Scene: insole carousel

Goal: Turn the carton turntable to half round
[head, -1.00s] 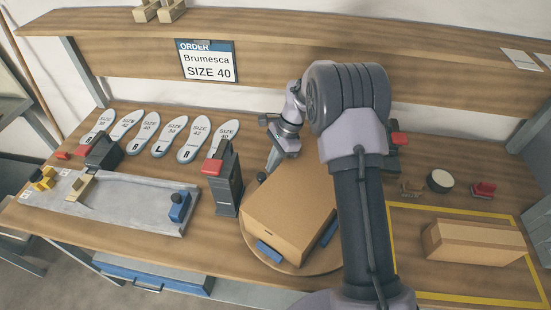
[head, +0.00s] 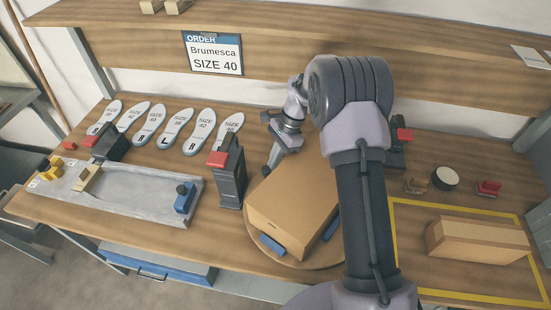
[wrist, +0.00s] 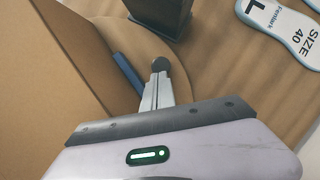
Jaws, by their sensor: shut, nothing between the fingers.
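The carton turntable (head: 259,240) is a round wooden disc on the bench, with a closed brown carton (head: 290,205) on it. Blue blocks (head: 271,244) flank the carton; one also shows in the wrist view (wrist: 127,72). The carton sits at a slant, its near end towards the lower left. A dark round knob (wrist: 160,64) stands by the turntable's far-left edge. My gripper (head: 271,158) is shut and empty, pointing down beside the knob. In the wrist view its fingertips (wrist: 158,82) are at the knob; I cannot tell whether they touch it.
A dark post with a red top (head: 229,175) stands close left of the turntable. Several insoles (head: 173,129) lie behind a grey fixture plate (head: 130,190). Another carton (head: 475,242) lies inside a yellow outline at the right. A shelf with an order sign (head: 213,53) runs behind.

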